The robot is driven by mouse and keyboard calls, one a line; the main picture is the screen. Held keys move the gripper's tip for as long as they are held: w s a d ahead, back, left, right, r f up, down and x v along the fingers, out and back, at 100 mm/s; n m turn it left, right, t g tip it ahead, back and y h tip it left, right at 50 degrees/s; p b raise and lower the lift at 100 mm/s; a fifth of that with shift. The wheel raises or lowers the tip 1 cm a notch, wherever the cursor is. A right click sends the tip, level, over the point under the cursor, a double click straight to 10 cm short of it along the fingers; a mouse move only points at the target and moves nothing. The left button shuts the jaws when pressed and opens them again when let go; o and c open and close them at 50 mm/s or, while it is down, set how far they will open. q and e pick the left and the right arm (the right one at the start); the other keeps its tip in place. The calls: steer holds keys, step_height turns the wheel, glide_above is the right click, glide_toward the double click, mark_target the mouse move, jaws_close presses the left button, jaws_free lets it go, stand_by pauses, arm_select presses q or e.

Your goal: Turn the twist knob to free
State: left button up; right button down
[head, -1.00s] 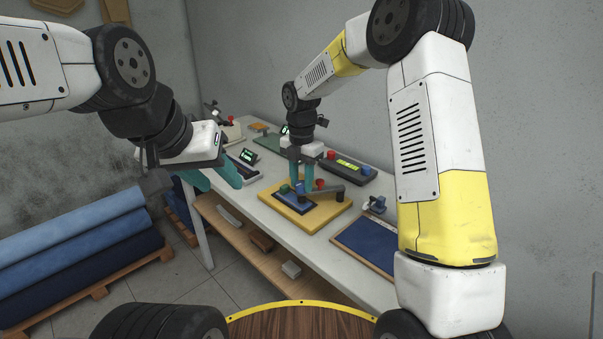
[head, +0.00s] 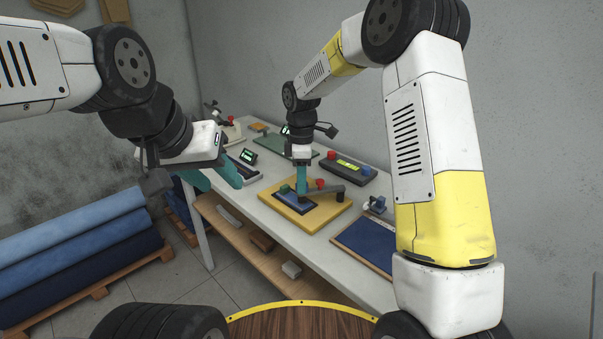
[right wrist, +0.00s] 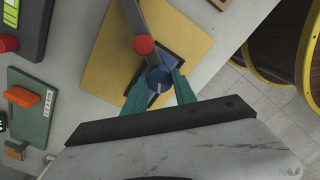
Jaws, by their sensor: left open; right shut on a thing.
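The blue twist knob (right wrist: 158,80) sits on a dark blue panel (head: 290,201) on a yellow board (head: 322,221). A pale line shows on the knob in the right wrist view. My right gripper (head: 301,189) points down at the panel, and its teal fingers hide the knob in the head view. In the right wrist view my right gripper (right wrist: 160,88) has one finger on each side of the knob and is shut on it. My left gripper (head: 212,178) is open and empty, in the air left of the table.
A grey bar (head: 325,191) and a red knob (head: 320,183) lie close beside the right fingers; a green knob (head: 285,189) is left of them. A control box (head: 348,170) stands behind. A blue mat (head: 367,243) lies at the front right. Fabric rolls (head: 75,245) lie left.

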steer(key=m, duration=1.1)
steer(key=shift+w+m, duration=0.1)
steer(key=shift+m, duration=0.3)
steer(key=m, duration=1)
steer(key=shift+m, duration=0.3)
steer(key=shift+d, duration=0.1)
steer(key=c, duration=1)
jaws_free()
steer(key=shift+r, duration=0.1)
